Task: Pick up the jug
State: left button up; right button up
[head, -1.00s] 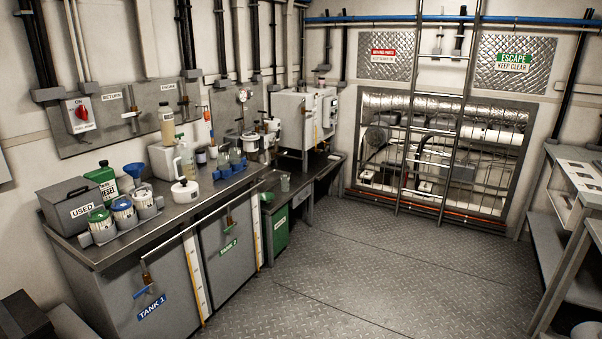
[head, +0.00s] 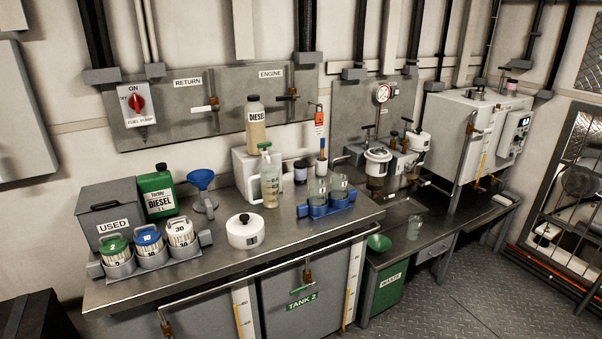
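Neither of my grippers is in view.
A white round pot (head: 245,232) stands in front of the jug to the left. A blue rack (head: 327,205) with glass beakers is close on its right. A dark jar (head: 300,172) stands behind, and a diesel bottle (head: 256,127) on the white box. A blue funnel (head: 203,190) is left.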

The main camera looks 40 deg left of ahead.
aim_at(269, 175)
jog(key=i+u, duration=0.25)
jog(key=i, duration=0.25)
jog(key=i+l+u, duration=0.25)
jog(key=i, duration=0.2)
jog(key=i+l+u, duration=0.25)
jog(key=i, duration=0.2)
